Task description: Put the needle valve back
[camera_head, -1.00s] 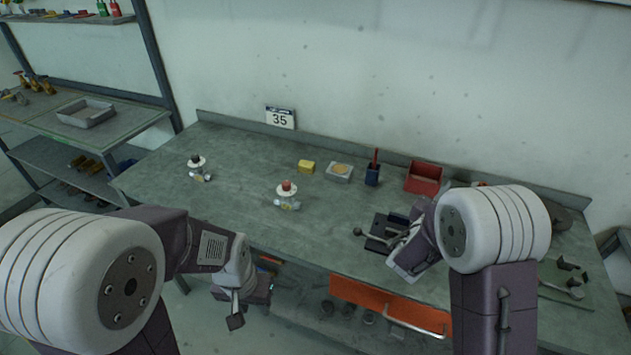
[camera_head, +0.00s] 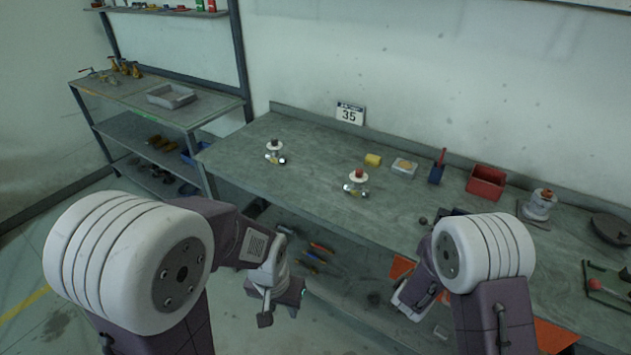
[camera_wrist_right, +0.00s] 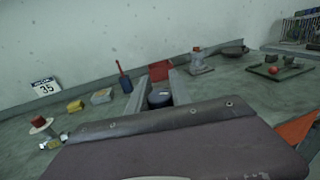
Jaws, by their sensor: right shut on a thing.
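Two valves with white flanges stand apart on the workbench, one at the left (camera_head: 275,152) and one nearer the middle (camera_head: 358,183). Which valve is the needle valve I cannot tell. Several brass-coloured valves (camera_head: 125,68) stand on the shelf at the far left. My right gripper (camera_wrist_right: 160,96) is shut on a dark round thing (camera_wrist_right: 159,99), mostly hidden by the gripper body. In the head view the right gripper's tips are hidden beside the bench's front edge. My left gripper (camera_head: 280,305) hangs in front of the bench, away from the valves; its jaw gap is unclear.
A grey tray (camera_head: 171,96) lies on the shelf. The bench's left part is mostly clear.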

